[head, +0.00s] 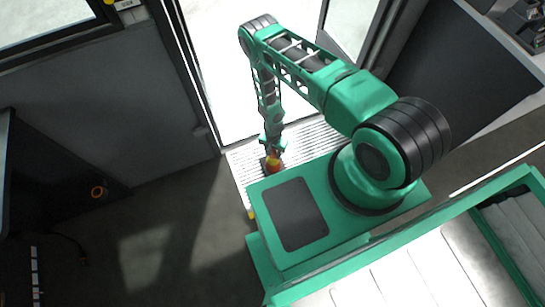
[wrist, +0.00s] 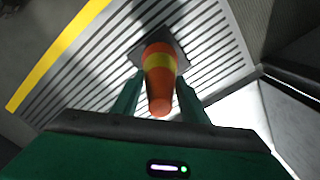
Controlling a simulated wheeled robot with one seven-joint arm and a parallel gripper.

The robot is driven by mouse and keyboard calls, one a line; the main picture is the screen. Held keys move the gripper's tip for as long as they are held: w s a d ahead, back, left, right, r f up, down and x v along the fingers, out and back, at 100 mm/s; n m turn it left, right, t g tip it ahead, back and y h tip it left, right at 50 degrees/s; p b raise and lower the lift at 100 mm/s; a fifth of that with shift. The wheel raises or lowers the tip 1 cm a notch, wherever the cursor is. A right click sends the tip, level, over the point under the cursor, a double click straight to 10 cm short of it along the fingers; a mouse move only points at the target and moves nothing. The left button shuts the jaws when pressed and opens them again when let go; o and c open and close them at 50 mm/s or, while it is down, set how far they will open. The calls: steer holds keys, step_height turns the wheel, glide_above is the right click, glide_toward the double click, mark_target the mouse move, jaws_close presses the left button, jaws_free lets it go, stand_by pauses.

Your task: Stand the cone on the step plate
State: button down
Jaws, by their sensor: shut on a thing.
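The orange cone (wrist: 160,95) has a yellow band and a dark square base, and it also shows small in the head view (head: 273,165). My gripper (wrist: 158,84) is shut on the cone, with one green finger on each side of it. In the head view my gripper (head: 272,150) points down over the step plate. The step plate (head: 310,139) is light, ribbed metal in the doorway; in the wrist view the plate (wrist: 222,50) fills the area behind the cone. The cone's base is over the plate; I cannot tell whether it touches.
A yellow edge strip (wrist: 58,55) runs along one side of the plate. The bright open doorway (head: 245,80) lies beyond it. A grey wall panel (head: 110,110) stands left of the door. The dark floor (head: 190,215) left of my base is mostly clear.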

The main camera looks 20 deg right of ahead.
mark_target(270, 165)
steer(key=shift+f, duration=1.9)
steer(key=c, duration=1)
jaws_free()
steer(key=shift+c, duration=0.2)
